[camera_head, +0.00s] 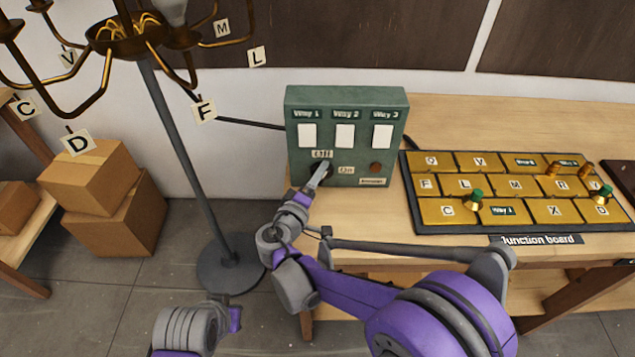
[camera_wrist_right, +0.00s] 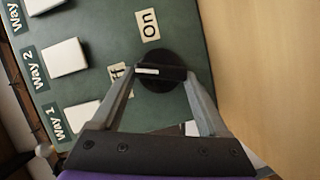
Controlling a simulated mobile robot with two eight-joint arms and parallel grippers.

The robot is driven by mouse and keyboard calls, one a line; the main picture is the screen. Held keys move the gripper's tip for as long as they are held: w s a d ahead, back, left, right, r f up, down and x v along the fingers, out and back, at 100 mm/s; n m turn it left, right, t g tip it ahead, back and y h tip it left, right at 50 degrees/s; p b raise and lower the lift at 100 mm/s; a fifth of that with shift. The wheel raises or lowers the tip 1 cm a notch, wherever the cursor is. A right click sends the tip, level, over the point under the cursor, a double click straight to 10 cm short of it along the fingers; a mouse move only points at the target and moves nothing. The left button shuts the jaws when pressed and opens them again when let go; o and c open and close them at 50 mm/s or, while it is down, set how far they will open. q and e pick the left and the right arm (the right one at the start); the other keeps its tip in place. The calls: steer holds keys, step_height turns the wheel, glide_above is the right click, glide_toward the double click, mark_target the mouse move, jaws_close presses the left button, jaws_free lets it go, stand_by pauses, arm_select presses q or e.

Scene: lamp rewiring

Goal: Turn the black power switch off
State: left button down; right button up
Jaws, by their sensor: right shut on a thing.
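The black power switch (camera_wrist_right: 157,88) is a round knob with a raised bar, low on the left of a green control box (camera_head: 347,98). My right gripper (camera_wrist_right: 162,76) is shut on the bar. In the wrist view, the white mark (camera_wrist_right: 148,71) on the bar lies at its end towards the partly covered Off label (camera_wrist_right: 117,76). The On label (camera_wrist_right: 148,25) is to one side of the knob. In the head view, my right gripper (camera_head: 320,173) covers most of the switch. Part of my left arm shows at the bottom, but its gripper does not.
The junction board (camera_head: 487,229) with several labelled tiles lies right of the box on the wooden table (camera_head: 520,120). A brass lamp (camera_head: 133,45) on a grey pole stands left, with lettered tags. Cardboard boxes (camera_head: 120,215) are stacked at far left.

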steer(key=shift+f+n+t+h+b, duration=0.15)
steer(key=shift+n+t+h+b, duration=0.15)
steer(key=shift+n+b, duration=0.45)
steer(key=shift+f+n+t+h+b, duration=0.25)
steer(key=shift+n+b, duration=0.2)
steer(key=shift+n, duration=0.5)
steer(key=shift+r, duration=0.15)
steer(key=o, duration=1.2)
steer(key=shift+o, duration=0.2)
steer(key=shift+s, duration=0.1)
